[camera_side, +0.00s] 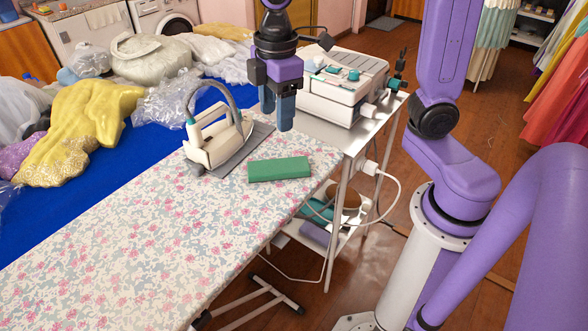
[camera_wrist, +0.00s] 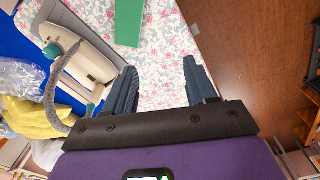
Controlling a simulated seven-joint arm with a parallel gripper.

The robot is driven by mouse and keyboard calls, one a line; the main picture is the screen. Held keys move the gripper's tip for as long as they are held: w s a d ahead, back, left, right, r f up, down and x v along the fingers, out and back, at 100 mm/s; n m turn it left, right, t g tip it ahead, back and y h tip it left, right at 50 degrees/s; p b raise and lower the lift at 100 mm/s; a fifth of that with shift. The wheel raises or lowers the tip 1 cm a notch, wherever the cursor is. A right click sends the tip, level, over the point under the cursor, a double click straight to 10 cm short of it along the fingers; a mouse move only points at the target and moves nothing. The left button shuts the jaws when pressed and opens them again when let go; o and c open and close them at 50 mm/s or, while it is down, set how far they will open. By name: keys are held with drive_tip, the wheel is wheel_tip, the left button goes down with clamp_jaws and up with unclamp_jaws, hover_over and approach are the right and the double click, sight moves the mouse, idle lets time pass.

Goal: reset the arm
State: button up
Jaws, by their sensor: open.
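My gripper (camera_side: 279,112) is open and empty, pointing down above the far end of the ironing board (camera_side: 130,235), which has a floral cover. In the wrist view the two fingers (camera_wrist: 162,88) stand well apart with only the floral cover between them. A white iron (camera_side: 217,140) with a grey hose rests on a grey pad (camera_side: 244,150), to the left of my gripper. A green block (camera_side: 279,169) lies on the cover, nearer the camera than my gripper; in the wrist view it (camera_wrist: 129,22) shows at the top, beyond the fingers. Nothing touches the fingers.
A white steam unit (camera_side: 343,85) stands on a metal trolley (camera_side: 372,125) behind and right of my gripper. Bagged garments and a yellow cloth (camera_side: 85,125) lie on a blue surface (camera_side: 55,218) at left. A white cable hangs beside the trolley. Bare wooden floor (camera_side: 490,130) lies to the right.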

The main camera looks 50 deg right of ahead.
drive_tip(key=s+d+f, duration=0.2)
drive_tip(key=s+f, duration=0.1)
drive_tip(key=s, duration=0.6)
drive_tip(key=s+d+f+m, duration=0.1)
drive_tip(key=s+d+f, duration=0.2)
drive_tip(key=s, duration=0.5)
drive_tip(key=shift+s+d, duration=0.2)
drive_tip(key=shift+s, duration=0.2)
